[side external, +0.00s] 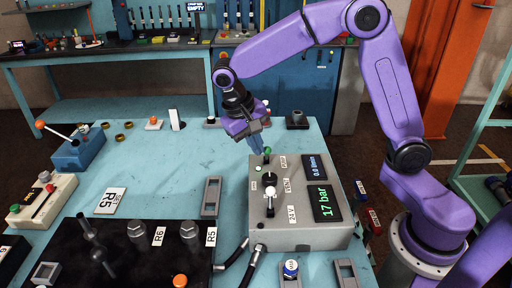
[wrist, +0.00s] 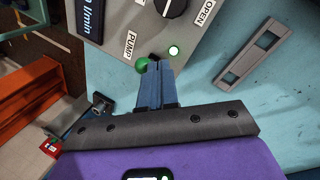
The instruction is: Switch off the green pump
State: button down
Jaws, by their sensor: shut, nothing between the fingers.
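The grey control box (side external: 300,238) stands on the blue table. Near its back edge is the green pump switch (side external: 267,151), by the PUMP label; its round green tip (wrist: 142,63) shows in the wrist view just beside my fingertips. A green lamp (wrist: 173,50) is lit near it. My gripper (side external: 258,148) is shut and empty, pointing down at the box's back edge. In the wrist view the blue fingers (wrist: 156,68) overlap the switch's edge; I cannot tell whether they touch it. The displays read 0.0 l/min (side external: 316,168) and 17 bar (side external: 323,202).
A silver-handled lever (side external: 270,200) and a black knob (wrist: 172,6) share the box's top. A black hose board (side external: 130,250) lies left of the box. A blue lever unit (side external: 80,150) stands far left. The table behind the board is mostly clear.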

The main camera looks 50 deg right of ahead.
jog(key=shift+w+d+r+g+y, duration=0.15)
jog(key=shift+w+d+g+y, duration=0.15)
jog(key=shift+g, duration=0.2)
jog(key=shift+w+d+r+n+g+y, duration=0.15)
jog(key=shift+w+d+n+g+y, duration=0.15)
jog(key=shift+w+d+g+y, duration=0.75)
jog(key=shift+w+g+y, duration=0.05)
jog(key=shift+g+y, duration=0.3)
jog(key=shift+w+d+g+y, duration=0.2)
jog(key=shift+g+y, duration=0.2)
jog(key=shift+g, duration=0.1)
jog(key=shift+w+d, duration=0.1)
jog(key=shift+d, duration=0.05)
jog(key=shift+w, duration=0.1)
jog(key=shift+f, duration=0.25)
jog(key=shift+s+a+f, duration=0.3)
jog(key=shift+s+a, duration=0.15)
jog(key=shift+s, duration=0.1)
